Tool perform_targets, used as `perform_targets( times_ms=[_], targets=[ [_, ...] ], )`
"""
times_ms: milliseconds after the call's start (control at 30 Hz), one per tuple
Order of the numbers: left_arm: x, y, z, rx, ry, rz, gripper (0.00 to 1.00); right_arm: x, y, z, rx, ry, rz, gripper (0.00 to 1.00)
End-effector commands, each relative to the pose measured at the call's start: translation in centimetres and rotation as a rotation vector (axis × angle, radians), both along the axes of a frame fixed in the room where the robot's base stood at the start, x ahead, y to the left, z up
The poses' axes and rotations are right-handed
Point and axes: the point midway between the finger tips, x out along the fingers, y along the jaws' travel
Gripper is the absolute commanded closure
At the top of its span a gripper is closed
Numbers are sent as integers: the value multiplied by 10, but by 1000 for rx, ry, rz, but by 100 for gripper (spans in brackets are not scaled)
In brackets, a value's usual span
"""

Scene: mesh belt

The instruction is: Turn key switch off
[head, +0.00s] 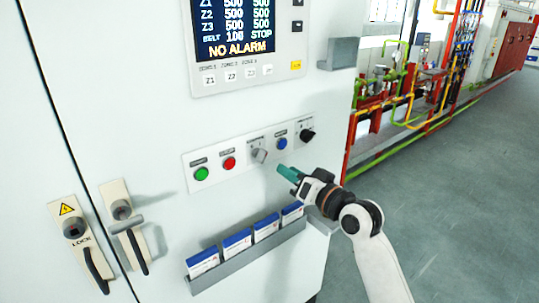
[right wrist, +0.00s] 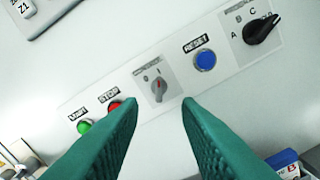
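The key switch (head: 259,156) is a grey square plate on the white button panel, between the red and blue buttons. My right gripper (head: 284,171) is in front of the panel, just right of and below the switch. In the right wrist view my right gripper's (right wrist: 160,104) green fingers are spread, with the switch seen between and beyond their tips; nothing is held. My left gripper is not in view.
Beside the switch are a green start button (head: 202,173), a red stop button (head: 229,163), a blue reset button (head: 282,144) and a black selector knob (head: 307,136). A display (head: 235,30) is above. A rack (head: 250,257) with blue-white booklets juts out below. Cabinet handles are at left.

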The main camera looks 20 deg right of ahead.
Motion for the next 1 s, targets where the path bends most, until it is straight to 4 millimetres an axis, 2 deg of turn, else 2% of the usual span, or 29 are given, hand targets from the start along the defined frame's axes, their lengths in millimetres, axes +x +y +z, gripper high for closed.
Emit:
perform_targets(
  times_ms=[33, 200, 400, 600, 867, 1000],
  targets=[
    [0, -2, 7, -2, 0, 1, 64, 11, 4, 4, 4, 2, 1, 69],
    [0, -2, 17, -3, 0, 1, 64, 44, 16, 4, 4, 1, 0, 69],
    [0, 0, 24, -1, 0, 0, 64, 73, 26, 2, 1, 1, -1, 69],
    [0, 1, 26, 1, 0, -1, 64, 84, 31, 0, 0, 0, -1, 69],
    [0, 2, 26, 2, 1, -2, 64, 85, 31, -1, -1, 0, -1, 69],
    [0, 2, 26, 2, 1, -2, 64, 85, 31, -1, -1, 1, -2, 92]
  ],
)
